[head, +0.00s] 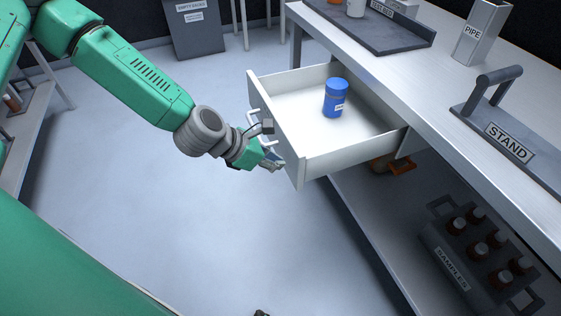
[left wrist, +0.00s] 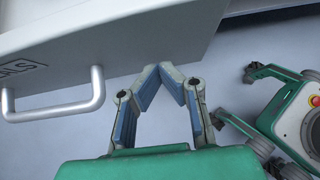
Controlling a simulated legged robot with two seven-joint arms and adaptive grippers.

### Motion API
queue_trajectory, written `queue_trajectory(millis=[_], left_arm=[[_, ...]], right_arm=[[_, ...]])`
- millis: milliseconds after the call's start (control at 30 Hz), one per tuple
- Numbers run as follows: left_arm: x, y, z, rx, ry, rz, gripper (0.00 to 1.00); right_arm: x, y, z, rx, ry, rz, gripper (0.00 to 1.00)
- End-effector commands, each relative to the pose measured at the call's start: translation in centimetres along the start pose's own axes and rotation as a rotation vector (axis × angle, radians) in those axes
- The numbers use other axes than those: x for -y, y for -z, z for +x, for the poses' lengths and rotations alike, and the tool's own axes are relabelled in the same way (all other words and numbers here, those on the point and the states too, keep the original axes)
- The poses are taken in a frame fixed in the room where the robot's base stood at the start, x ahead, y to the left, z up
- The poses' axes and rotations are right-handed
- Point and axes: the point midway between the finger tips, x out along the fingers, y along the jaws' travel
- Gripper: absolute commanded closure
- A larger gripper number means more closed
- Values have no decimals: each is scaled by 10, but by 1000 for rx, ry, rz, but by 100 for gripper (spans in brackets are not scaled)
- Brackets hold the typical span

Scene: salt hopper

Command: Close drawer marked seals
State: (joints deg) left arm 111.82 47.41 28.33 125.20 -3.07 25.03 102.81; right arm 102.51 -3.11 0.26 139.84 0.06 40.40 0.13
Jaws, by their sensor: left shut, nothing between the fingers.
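The white drawer (head: 350,148) stands pulled out from under the bench. In the left wrist view its front panel (left wrist: 135,42) carries a label of which only the ending "ALS" shows, and a pale bar handle (left wrist: 60,112). A blue lidded jar (head: 335,98) stands upright inside the drawer. My left gripper (head: 278,163) is at the outer side of the drawer front, near its lower near corner. In the left wrist view its fingertips (left wrist: 172,68) meet with nothing between them, beside the handle and close to the panel's edge. I cannot tell whether they touch the panel.
The bench top bears a dark tray (head: 375,32), a pipe holder (head: 482,30) and a stand (head: 500,135). Below, a samples crate (head: 450,262) holds several brown bottles. A grey bin (head: 195,30) stands at the back. The floor left of the drawer is clear.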

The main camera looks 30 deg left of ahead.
Motion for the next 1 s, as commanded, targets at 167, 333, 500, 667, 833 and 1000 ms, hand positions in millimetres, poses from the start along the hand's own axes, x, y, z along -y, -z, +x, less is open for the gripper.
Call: queue_trajectory(millis=[167, 333, 500, 667, 833, 1000], left_arm=[[0, -6, 7, 0, 0, -1, 100], [-1, -7, 8, 0, 0, -3, 100], [0, -7, 8, -1, -1, -2, 100], [0, -11, 12, -1, -1, 0, 100], [0, -25, 26, -1, -1, 2, 100], [1, -51, 53, 0, 0, 3, 100]], right_arm=[[0, 0, 1, 0, 0, 0, 100], [0, 0, 1, 0, 0, 0, 100], [0, 0, 1, 0, 0, 0, 100], [0, 0, 2, 0, 0, 0, 100], [0, 0, 5, 0, 0, 0, 100], [0, 0, 8, 0, 0, 0, 100]])
